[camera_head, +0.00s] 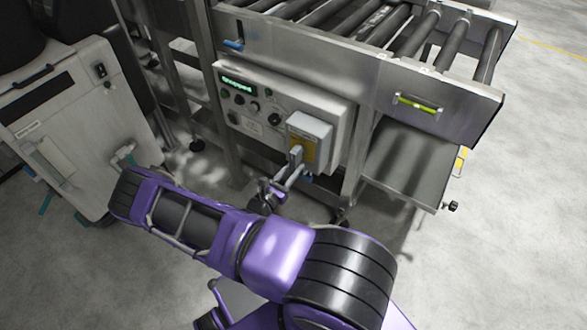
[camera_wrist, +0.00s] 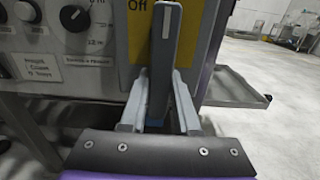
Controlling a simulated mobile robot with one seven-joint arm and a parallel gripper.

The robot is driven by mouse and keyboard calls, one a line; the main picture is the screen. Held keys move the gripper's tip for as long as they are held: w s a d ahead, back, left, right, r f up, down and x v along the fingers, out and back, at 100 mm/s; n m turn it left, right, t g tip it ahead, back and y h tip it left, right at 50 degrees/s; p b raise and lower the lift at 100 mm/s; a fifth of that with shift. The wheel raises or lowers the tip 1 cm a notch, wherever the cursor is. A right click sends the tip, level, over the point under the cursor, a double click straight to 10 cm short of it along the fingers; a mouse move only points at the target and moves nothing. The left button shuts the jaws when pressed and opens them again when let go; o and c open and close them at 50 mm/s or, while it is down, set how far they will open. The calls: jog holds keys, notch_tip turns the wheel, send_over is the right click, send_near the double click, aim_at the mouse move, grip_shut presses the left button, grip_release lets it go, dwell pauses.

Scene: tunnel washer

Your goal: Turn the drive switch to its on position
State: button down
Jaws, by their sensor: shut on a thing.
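The drive switch is a grey lever (camera_wrist: 165,38) with a white line, standing nearly upright in the wrist view. It sits before a yellow plate (camera_wrist: 189,30) marked "Off" just left of the lever's top. Any "On" mark is hidden or out of frame. In the head view the lever (camera_head: 296,154) is on the grey switch box (camera_head: 310,128) at the right end of the control panel. My gripper (camera_wrist: 158,85) has one finger on each side of the lever's lower part and is shut on it. It also shows in the head view (camera_head: 290,174).
The control panel (camera_head: 290,96) has several black knobs and a green display (camera_head: 237,83) reading "Stopped". A roller conveyor (camera_head: 360,45) stands above, with a tray (camera_head: 400,165) to the right. A pale cabinet (camera_head: 75,120) stands left. Floor at the right is clear.

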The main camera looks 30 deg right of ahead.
jog(key=c, duration=0.6)
grip_release()
jog(key=shift+c, duration=0.2)
jog(key=shift+a, duration=0.1)
jog(key=v, duration=1.7)
jog(key=shift+p, duration=0.3)
jog(key=shift+s+a, duration=0.1)
jog(key=shift+a, duration=0.05)
